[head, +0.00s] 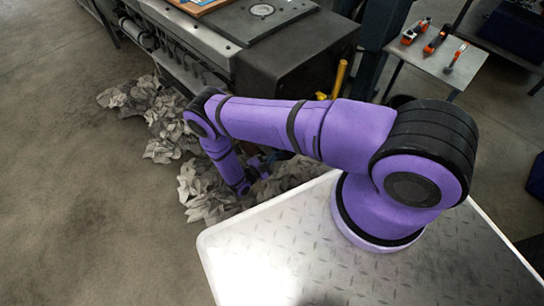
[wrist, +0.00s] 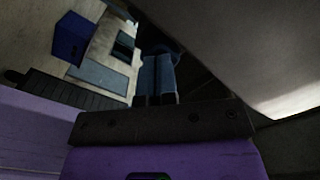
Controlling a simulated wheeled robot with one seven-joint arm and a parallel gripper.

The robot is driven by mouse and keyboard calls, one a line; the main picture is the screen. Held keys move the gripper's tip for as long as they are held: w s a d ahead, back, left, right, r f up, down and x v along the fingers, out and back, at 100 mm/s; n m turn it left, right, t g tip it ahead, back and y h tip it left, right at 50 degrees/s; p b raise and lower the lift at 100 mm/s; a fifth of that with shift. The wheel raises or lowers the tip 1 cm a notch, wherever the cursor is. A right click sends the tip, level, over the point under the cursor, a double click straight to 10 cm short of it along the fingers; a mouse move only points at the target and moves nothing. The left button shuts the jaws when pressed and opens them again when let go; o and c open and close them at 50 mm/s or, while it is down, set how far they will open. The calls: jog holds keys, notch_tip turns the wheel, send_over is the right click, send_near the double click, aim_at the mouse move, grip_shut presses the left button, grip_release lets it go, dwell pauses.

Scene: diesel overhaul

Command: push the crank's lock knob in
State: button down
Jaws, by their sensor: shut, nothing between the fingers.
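I cannot make out the crank's lock knob in either view. A yellow bar (head: 340,78) stands upright beside the dark engine block in the head view; I cannot tell whether it belongs to the crank. My gripper (wrist: 160,58) is shut and empty, its blue-grey fingers side by side in the wrist view. Dark, shadowed surfaces lie around the fingertips, and what they face or touch is unclear. In the head view the gripper is low beside the engine, mostly hidden behind my purple arm.
The dark engine block (head: 290,60) fills the top middle. Crumpled grey rags (head: 205,190) lie on the floor along it. A small table (head: 428,54) with orange-and-black tools stands at top right. A blue box (wrist: 70,38) shows in the wrist view. Floor at left is clear.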

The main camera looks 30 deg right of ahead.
jog(key=v, duration=0.6)
dwell(1.0)
jog(key=shift+a, duration=0.2)
